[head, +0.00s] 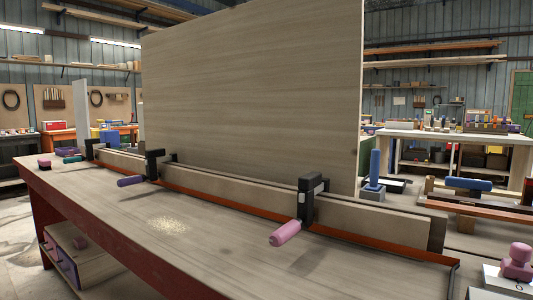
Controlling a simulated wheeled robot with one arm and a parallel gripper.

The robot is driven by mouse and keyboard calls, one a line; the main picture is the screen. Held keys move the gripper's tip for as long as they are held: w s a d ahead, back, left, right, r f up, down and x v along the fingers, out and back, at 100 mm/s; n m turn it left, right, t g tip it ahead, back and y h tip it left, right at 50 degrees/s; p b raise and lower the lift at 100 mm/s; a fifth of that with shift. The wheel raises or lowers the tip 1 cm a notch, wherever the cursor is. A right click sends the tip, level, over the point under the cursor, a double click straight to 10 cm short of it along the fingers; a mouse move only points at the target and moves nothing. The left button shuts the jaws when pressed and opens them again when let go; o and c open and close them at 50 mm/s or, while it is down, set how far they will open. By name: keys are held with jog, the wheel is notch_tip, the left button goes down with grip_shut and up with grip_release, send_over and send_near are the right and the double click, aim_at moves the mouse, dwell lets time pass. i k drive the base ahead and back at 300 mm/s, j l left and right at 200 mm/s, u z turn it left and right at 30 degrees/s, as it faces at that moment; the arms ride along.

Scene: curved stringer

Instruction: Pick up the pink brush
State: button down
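I cannot make out a brush for certain. A small pink object with a dark underside (44,163) lies on the far left end of the workbench (120,205); it is too small to tell whether it is a brush. A pink knobbed object (517,260) stands at the right edge, on a pale block, partly cut off by the frame. A pink handle (286,233) belongs to a black clamp (308,200) on the long board. My gripper is not in view.
A tall wooden panel (250,90) stands upright behind the long board (235,185). A purple-handled clamp (153,165) juts over the bench. Sawdust (167,225) lies mid-bench, and the front bench top is mostly clear. A blue-handled tool (375,172) stands right of the panel.

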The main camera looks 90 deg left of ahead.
aim_at(44, 164)
jog(key=u, duration=4.15)
